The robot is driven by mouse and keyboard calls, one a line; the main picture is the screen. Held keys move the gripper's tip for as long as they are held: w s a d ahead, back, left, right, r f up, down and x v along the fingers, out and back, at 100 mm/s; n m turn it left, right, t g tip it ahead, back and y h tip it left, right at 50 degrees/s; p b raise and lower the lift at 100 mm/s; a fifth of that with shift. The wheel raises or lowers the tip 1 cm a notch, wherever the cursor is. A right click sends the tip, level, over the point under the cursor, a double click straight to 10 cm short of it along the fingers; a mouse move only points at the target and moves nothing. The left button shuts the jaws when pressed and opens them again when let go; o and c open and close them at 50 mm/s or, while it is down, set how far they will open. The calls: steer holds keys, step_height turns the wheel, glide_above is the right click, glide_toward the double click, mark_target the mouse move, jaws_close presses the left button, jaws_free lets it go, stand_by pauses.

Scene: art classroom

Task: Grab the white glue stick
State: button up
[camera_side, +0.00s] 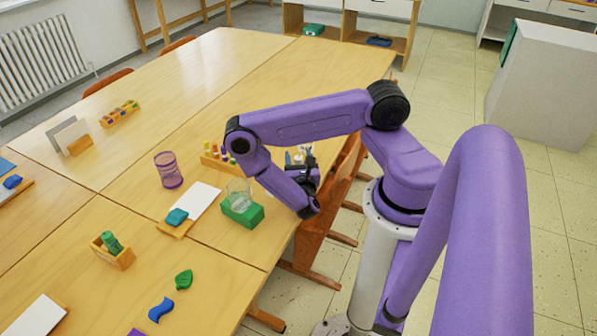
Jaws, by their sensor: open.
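My gripper (299,157) is over the right edge of the long table, just right of a wooden rack of coloured sticks. Its jaws are open, with small whitish and grey shapes at its tip. I cannot tell whether any of these is the white glue stick or part of the gripper. I make out no white glue stick for certain elsewhere.
The wooden rack (217,162) is left of my gripper. A clear cup (239,193) stands on a green block (243,213) below my forearm. A purple mesh cup (168,169) and white card (201,198) are further left. A wooden chair (314,232) stands by the table edge.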

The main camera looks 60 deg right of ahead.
steer(key=shift+w+d, duration=0.15)
steer(key=shift+d, duration=0.1)
jaws_close()
